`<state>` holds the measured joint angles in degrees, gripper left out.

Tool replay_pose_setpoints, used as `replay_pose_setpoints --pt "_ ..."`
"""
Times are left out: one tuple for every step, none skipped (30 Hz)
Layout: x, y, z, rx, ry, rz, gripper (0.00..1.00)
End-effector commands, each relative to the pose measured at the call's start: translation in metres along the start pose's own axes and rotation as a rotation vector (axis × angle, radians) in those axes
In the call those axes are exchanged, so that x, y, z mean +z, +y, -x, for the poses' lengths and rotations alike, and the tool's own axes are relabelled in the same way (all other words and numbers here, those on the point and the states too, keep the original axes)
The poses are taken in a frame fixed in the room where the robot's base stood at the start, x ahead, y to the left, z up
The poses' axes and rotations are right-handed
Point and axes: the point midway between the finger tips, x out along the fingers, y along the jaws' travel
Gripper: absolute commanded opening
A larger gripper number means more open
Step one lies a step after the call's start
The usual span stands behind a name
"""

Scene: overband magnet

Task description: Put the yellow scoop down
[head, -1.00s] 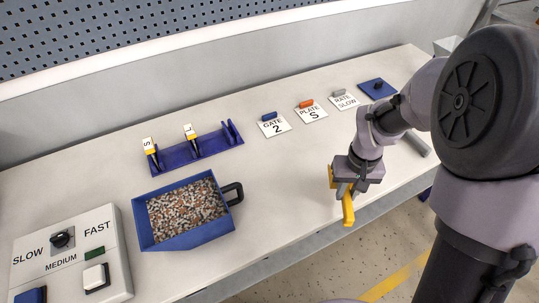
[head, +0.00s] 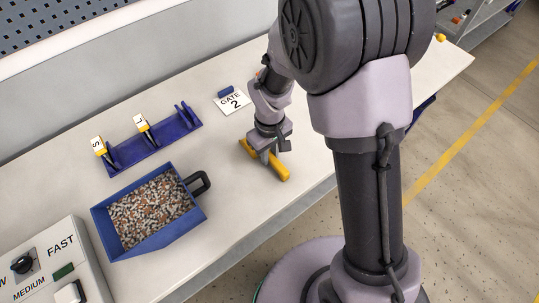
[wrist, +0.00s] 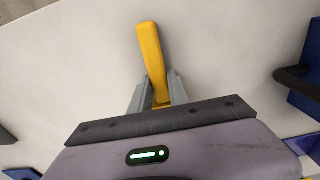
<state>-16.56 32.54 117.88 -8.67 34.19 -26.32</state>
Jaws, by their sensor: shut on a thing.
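The yellow scoop (head: 280,171) is in my gripper (head: 265,157) in the head view, low over the white bench to the right of the blue bin. My gripper is shut on it. In the wrist view the scoop's yellow bar (wrist: 150,55) sticks out beyond the two grey fingers (wrist: 157,93) and points away from the wrist. Part of the scoop is hidden by the gripper. I cannot tell whether the scoop touches the bench.
A blue bin (head: 177,238) of mixed bits with a dark handle stands left of my gripper. Behind it is a blue rack (head: 157,158) with two labelled tools. A GATE 2 card (head: 233,102) lies further back. A control box (head: 50,262) is at lower left. Bench around the scoop is clear.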

Motion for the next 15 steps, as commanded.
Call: replay_pose_setpoints --pt "-0.0001 0.0001 0.0016 0.0 0.0 0.0 0.0" --pt "-0.0001 0.0001 0.0018 0.0 0.0 0.0 0.0" --pt "-0.0001 0.0001 0.0015 0.0 0.0 0.0 0.0" --pt "-0.0001 0.0001 0.0007 0.0 0.0 0.0 0.0" --pt "-0.0001 0.0001 -0.0006 0.0 0.0 0.0 0.0" --pt "-0.0001 0.0001 -0.0021 0.0 0.0 0.0 0.0" --pt "-0.0001 0.0001 -0.0023 0.0 0.0 0.0 0.23" --pt "-0.0001 0.0001 -0.0015 0.0 0.0 0.0 0.29" --pt "-0.0001 0.0001 -0.0013 0.0 0.0 0.0 0.37" --pt "-0.0001 0.0001 -0.0012 0.0 0.0 -0.001 0.43" --pt "-0.0001 0.0001 -0.0011 0.0 0.0 -0.001 0.43" --pt "-0.0001 0.0001 -0.0011 0.0 0.0 -0.001 0.43" --pt "-0.0001 0.0001 -0.0011 0.0 0.0 -0.001 0.43" --pt "-0.0001 0.0001 -0.0011 0.0 0.0 -0.001 0.43" --pt "-0.0001 0.0001 -0.001 0.0 0.0 -0.001 0.43"
